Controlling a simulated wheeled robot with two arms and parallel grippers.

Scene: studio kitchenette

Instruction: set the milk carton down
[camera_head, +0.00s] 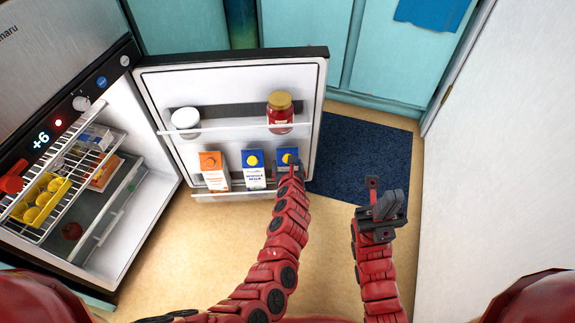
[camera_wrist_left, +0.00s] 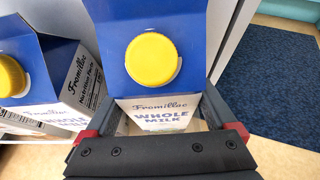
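The milk carton (camera_head: 284,154), blue-topped with a yellow cap, stands at the right end of the lower fridge-door shelf (camera_head: 240,194). In the left wrist view the carton (camera_wrist_left: 160,108) is upright and reads "Whole Milk". My left gripper (camera_head: 292,170) is at its front. In the wrist view its fingers (camera_wrist_left: 162,122) lie along both sides of the carton and look closed on it; the carton's bottom is hidden. My right gripper (camera_head: 388,200) is empty, off to the right above the floor, with its fingers apart.
A second blue milk carton (camera_head: 253,170) stands close on the left, then an orange carton (camera_head: 213,171). A red jar (camera_head: 280,112) and white tub (camera_head: 186,122) are on the upper door shelf. The open fridge has wire racks (camera_head: 62,185). A blue mat (camera_head: 365,155) lies right.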

